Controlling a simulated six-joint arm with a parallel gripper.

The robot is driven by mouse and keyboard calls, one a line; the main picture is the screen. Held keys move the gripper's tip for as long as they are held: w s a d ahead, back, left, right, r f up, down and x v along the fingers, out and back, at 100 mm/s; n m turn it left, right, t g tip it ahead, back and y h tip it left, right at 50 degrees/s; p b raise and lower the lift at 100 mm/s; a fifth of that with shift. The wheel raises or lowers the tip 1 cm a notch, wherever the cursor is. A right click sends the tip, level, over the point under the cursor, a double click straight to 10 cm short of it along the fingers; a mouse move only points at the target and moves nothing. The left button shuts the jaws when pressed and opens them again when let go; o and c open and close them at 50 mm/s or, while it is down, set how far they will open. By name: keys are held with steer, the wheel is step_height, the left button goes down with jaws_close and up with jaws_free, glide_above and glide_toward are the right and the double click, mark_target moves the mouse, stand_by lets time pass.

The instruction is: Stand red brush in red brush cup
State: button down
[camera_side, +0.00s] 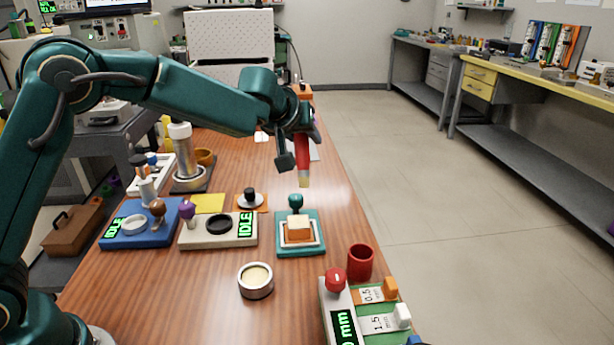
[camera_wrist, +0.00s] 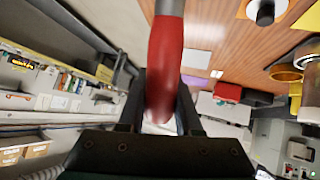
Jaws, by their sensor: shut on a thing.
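My gripper (camera_side: 294,158) is shut on the red brush (camera_side: 303,152) and holds it in the air above the right part of the bench. The brush hangs roughly upright, with its pale tip pointing down. In the wrist view the red brush handle (camera_wrist: 165,60) stands between the two dark fingers (camera_wrist: 160,105), with a grey band at the top edge. The red brush cup (camera_side: 360,262) stands at the right edge of the bench, nearer the side camera than the brush and lower. The cup is apart from the brush. Its inside is mostly hidden.
Behind the cup is a teal device with an orange block (camera_side: 299,232). Blue (camera_side: 150,222) and cream (camera_side: 218,230) devices are further left.

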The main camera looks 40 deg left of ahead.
steer(key=s+d+r+m+t+h, duration=0.1)
steer(key=d+m+t+h, duration=0.1)
steer(key=d, duration=0.6)
steer(key=s+d+m+t+h, duration=0.1)
steer(key=d+m+t, duration=0.3)
steer(key=d, duration=0.5)
steer(key=shift+s+d+r+m+h, duration=0.15)
steer(key=shift+s+r+m+h, duration=0.25)
steer(key=shift+s+m, duration=0.1)
steer(key=shift+f, duration=2.85)
steer(key=shift+f, duration=0.85)
steer(key=shift+r, duration=0.15)
